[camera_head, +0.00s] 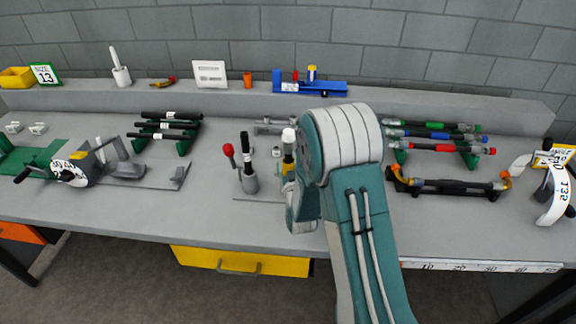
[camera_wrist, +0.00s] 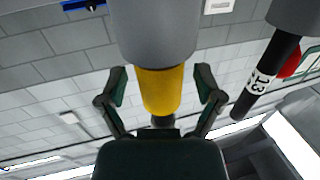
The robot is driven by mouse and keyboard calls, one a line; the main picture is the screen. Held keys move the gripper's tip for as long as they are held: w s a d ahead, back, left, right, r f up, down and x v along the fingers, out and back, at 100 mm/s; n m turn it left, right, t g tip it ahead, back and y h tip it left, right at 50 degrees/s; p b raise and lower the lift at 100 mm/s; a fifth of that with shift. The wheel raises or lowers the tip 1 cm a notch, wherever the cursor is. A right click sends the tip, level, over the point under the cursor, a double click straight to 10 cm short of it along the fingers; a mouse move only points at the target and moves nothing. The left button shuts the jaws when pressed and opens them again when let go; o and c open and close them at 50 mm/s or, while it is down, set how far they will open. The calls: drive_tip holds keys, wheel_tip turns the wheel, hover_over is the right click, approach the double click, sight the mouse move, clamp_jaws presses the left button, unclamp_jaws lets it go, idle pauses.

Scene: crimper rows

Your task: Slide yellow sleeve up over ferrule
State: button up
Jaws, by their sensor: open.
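The yellow sleeve (camera_wrist: 158,90) shows in the wrist view between my gripper's two fingers (camera_wrist: 160,75). The fingers are open, one on each side, with a visible gap to the sleeve. A wide grey cylinder (camera_wrist: 160,35) adjoins the sleeve at the picture's top. A dark piece (camera_wrist: 163,122) shows at the sleeve's other end. The ceiling lies at the bottom, so this view looks inverted. I cannot make out the ferrule.
A black hose (camera_wrist: 264,78) labelled 13 stands close by in a grey holder (camera_wrist: 295,14), with a red knob (camera_wrist: 290,64) beside it. Hose racks (camera_head: 436,138) and a black tray (camera_head: 450,187) lie right of my arm. A crimper (camera_head: 85,170) stands left.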

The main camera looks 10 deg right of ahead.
sight(289, 159)
drive_tip(key=shift+a, duration=0.1)
clamp_jaws()
drive_tip(key=shift+r, duration=1.85)
unclamp_jaws()
drive_tip(key=shift+f, duration=0.1)
drive_tip(key=shift+s, duration=0.1)
drive_tip(key=s, duration=1.1)
drive_tip(key=shift+s+a, duration=0.35)
